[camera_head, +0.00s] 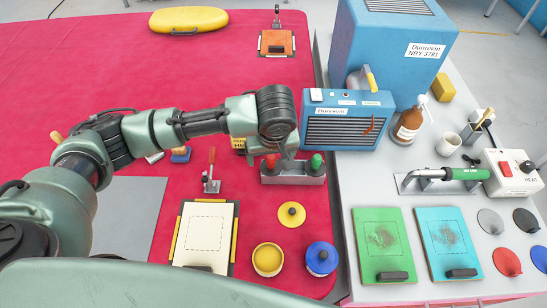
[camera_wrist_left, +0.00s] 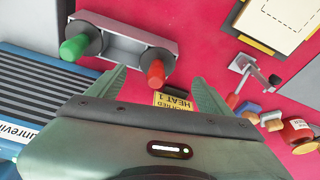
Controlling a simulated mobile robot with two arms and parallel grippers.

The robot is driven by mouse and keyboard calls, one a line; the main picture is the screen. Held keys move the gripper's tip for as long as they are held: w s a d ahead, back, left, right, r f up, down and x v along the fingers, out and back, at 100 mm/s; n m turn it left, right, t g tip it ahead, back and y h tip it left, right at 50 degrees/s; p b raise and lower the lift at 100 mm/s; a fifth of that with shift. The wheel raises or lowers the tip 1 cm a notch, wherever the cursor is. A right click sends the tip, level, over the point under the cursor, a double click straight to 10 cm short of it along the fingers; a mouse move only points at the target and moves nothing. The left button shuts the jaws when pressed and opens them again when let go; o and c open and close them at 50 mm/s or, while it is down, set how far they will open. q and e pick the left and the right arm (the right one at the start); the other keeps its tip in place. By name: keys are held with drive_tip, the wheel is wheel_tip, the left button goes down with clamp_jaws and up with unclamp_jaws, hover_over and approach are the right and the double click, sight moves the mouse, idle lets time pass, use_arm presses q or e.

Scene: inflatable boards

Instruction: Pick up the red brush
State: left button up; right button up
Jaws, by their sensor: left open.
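The red brush (camera_head: 270,163) has an upright red handle and stands in the left end of a grey metal holder (camera_head: 293,178). A green-handled brush (camera_head: 316,162) stands at the holder's right end. In the left wrist view the red brush (camera_wrist_left: 155,72) shows just ahead of the fingers, with the holder (camera_wrist_left: 122,38) behind it. My left gripper (camera_head: 287,150) points down above the holder, partly hidden by its own wrist. In the left wrist view its fingers (camera_wrist_left: 161,75) are spread, and nothing is held between them. My right gripper is in neither view.
A blue fan-like box (camera_head: 345,135) stands close to the right of the holder. A toggle clamp (camera_head: 211,178) stands to the left. The red table (camera_head: 110,70) is mostly clear behind.

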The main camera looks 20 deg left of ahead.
sight(271, 158)
use_arm(q)
drive_tip(key=shift+a+f, duration=0.1)
drive_tip(key=shift+f, duration=0.35)
drive_tip(key=shift+w+a+f, duration=0.1)
drive_tip(key=shift+w+f, duration=0.1)
drive_tip(key=shift+f, duration=0.15)
drive_tip(key=f, duration=0.1)
drive_tip(key=w+f+p, duration=0.1)
drive_tip(key=f, duration=0.1)
drive_tip(key=shift+w+a+f, duration=0.15)
drive_tip(key=shift+w+f, duration=0.1)
drive_tip(key=shift+w, duration=0.15)
drive_tip(key=shift+w+f, duration=0.1)
drive_tip(key=shift+f, duration=0.2)
drive_tip(key=c, duration=1.4)
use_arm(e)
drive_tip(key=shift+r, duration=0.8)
use_arm(q)
drive_tip(key=shift+r, duration=0.1)
wheel_tip(271, 158, up, 20)
drive_tip(key=shift+f+b, duration=0.1)
drive_tip(key=shift+b, duration=0.95)
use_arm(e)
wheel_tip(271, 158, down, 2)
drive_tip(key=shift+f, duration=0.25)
